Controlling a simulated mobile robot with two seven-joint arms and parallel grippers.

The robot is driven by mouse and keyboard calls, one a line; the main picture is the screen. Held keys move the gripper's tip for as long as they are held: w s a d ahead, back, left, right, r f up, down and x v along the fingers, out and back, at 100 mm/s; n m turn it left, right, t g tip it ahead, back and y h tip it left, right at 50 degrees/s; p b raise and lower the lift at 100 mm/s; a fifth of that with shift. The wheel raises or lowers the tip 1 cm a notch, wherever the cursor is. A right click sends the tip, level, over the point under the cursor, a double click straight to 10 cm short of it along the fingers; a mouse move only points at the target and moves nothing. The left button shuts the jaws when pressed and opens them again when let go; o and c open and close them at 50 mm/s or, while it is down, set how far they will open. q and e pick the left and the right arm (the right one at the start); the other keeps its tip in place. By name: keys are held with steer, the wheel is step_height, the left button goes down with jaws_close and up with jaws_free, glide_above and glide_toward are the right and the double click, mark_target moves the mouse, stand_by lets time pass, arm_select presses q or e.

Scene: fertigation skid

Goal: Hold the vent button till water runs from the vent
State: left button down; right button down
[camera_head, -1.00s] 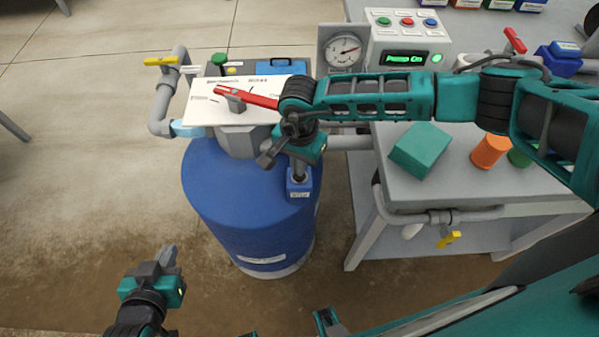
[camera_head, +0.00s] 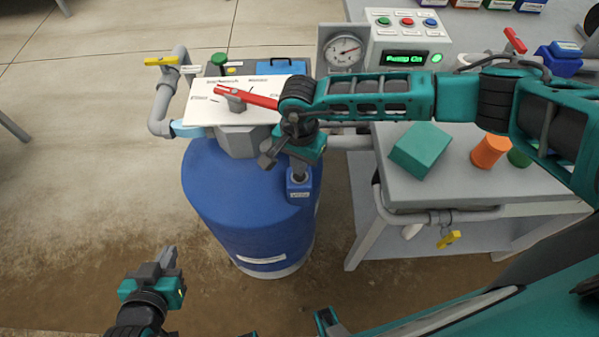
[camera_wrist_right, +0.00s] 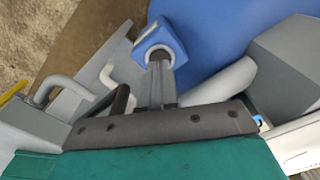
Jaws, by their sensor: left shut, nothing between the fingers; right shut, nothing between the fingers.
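A small blue vent block (camera_head: 299,189) with a white label sits on the right side of the big blue tank (camera_head: 235,205). In the right wrist view the block (camera_wrist_right: 172,28) has a pale ring around a dark round centre, the vent button (camera_wrist_right: 157,53). My right gripper (camera_head: 299,174) is shut and points down at the block. In the right wrist view its fingertips (camera_wrist_right: 160,66) meet or cover the button; I cannot tell how far it is pressed. My left gripper (camera_head: 168,256) is shut and empty, low at the left. No running water is visible.
A red lever (camera_head: 246,97) lies over a white labelled plate on the tank top. A control box (camera_head: 408,52) reads "Pump On" beside a gauge (camera_head: 345,50). A grey bench (camera_head: 450,185) at the right carries a teal block (camera_head: 421,149) and an orange cylinder (camera_head: 490,151).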

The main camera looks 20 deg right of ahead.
steer(key=shift+f+b, duration=0.95)
steer(key=shift+f, duration=0.05)
steer(key=shift+r, duration=0.2)
stand_by(4.5)
steer(key=shift+r+p, duration=2.3)
steer(key=shift+r, duration=1.1)
